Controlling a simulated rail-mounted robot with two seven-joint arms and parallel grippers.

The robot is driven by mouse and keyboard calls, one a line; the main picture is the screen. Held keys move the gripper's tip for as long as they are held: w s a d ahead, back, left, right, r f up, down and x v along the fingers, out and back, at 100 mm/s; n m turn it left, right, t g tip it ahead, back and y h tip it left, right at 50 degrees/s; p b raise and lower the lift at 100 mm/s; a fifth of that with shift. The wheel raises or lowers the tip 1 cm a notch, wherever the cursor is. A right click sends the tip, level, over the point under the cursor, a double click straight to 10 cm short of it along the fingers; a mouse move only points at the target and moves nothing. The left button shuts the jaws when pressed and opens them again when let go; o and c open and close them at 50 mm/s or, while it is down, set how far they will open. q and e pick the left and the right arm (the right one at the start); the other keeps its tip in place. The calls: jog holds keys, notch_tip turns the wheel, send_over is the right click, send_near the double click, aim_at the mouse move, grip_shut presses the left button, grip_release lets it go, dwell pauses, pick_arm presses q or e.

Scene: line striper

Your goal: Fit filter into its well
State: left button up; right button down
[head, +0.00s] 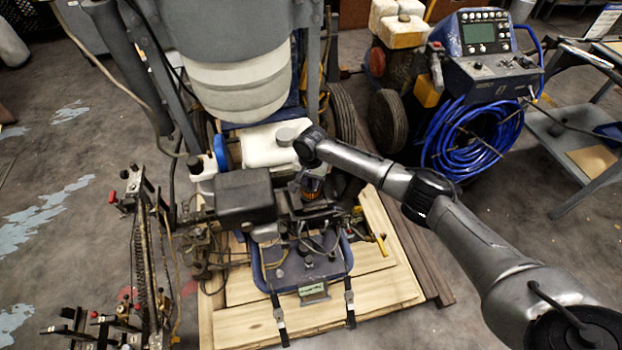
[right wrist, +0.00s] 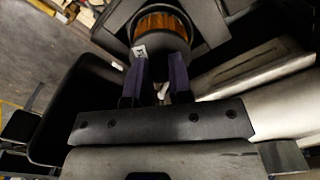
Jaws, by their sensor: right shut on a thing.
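The filter (head: 312,187), an amber pleated cylinder with a dark end, is below my right wrist, over the middle of the line striper. It also shows at the top of the right wrist view (right wrist: 160,22), with a small white label on its dark rim. My right gripper (right wrist: 159,72) is shut on the filter's near end, with one dark finger on each side. In the head view my wrist partly hides the gripper. Dark housing (right wrist: 212,25) surrounds the filter in the wrist view. I cannot tell which opening is the well or whether the filter is inside it. My left gripper is not in view.
A black box (head: 245,197) stands close left of the filter, and a white tank (head: 268,146) is behind it. A blue tray (head: 272,281) with fittings lies in front on a wooden pallet (head: 385,290). A blue hose coil (head: 470,140) hangs at the back right.

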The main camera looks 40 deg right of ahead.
jog(key=shift+f, duration=0.15)
jog(key=shift+f, duration=0.45)
jog(key=c, duration=1)
grip_release()
jog(key=o, duration=0.4)
notch_tip(320, 180, up, 4)
jog(key=p, duration=0.5)
jog(key=shift+f, duration=0.2)
notch_tip(320, 180, up, 4)
jog(key=p, duration=0.4)
jog(key=shift+f, duration=0.25)
